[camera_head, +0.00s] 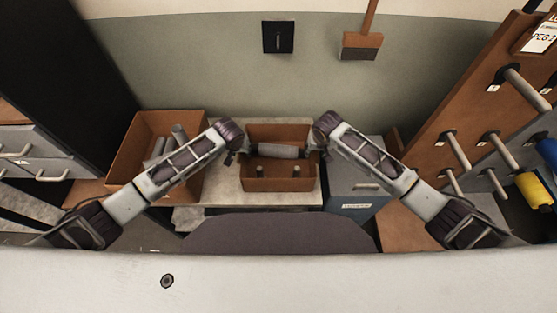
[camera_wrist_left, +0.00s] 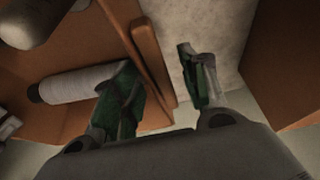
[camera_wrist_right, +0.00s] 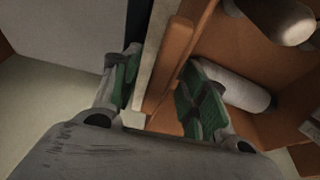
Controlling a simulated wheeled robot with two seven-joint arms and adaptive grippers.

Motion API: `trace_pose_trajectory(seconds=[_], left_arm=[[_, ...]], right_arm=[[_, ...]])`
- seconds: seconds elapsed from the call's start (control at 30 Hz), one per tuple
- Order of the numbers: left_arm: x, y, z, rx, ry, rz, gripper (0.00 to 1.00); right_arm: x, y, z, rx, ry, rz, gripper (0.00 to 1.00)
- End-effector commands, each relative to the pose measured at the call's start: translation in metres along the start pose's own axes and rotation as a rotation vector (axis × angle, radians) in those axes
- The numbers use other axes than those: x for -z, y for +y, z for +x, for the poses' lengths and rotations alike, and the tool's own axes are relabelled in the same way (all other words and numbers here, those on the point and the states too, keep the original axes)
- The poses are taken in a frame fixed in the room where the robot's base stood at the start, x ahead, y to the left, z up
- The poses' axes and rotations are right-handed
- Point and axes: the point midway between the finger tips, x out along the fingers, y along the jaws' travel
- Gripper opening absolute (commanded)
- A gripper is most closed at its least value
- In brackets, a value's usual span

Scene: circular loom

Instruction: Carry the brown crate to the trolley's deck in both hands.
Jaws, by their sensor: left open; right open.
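The brown crate (camera_head: 248,181) stands on a pale worktop (camera_head: 226,186) in the middle of the head view. A grey roll (camera_head: 278,151) and further bobbin ends show inside it. My left gripper (camera_wrist_left: 160,88) is open at one end wall of the crate, with the rim (camera_wrist_left: 152,50) between its fingers, one inside and one outside. My right gripper (camera_wrist_right: 160,88) is open at the opposite end wall, the rim (camera_wrist_right: 172,62) likewise between its fingers. Contact with the wall cannot be told. I cannot make out the trolley's deck for certain.
A larger brown box (camera_head: 128,160) with grey rolls stands left of the crate. A blue-grey cabinet (camera_head: 355,190) stands close on the right. A brown peg board (camera_head: 470,95) with pegs rises at far right. A wall with a hanging brush (camera_head: 362,42) is behind.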

Motion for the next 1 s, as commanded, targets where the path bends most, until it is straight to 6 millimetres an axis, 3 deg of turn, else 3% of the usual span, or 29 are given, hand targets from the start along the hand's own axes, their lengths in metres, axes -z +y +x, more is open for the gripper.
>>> trace_pose_trajectory(seconds=[0.13,0.47,1.0], left_arm=[[0.0000,0.0002,-0.0001,0.000,0.000,0.000,0.41],[-0.0001,0.0002,-0.0002,0.000,0.000,0.000,0.00],[0.0010,0.0003,-0.0015,-0.001,0.002,0.001,0.00]], right_arm=[[0.0000,0.0000,-0.0001,0.000,0.000,0.000,0.41],[-0.0001,0.0001,-0.0001,0.000,0.000,0.000,0.00],[0.0009,0.0001,-0.0014,0.000,0.001,-0.001,0.00]])
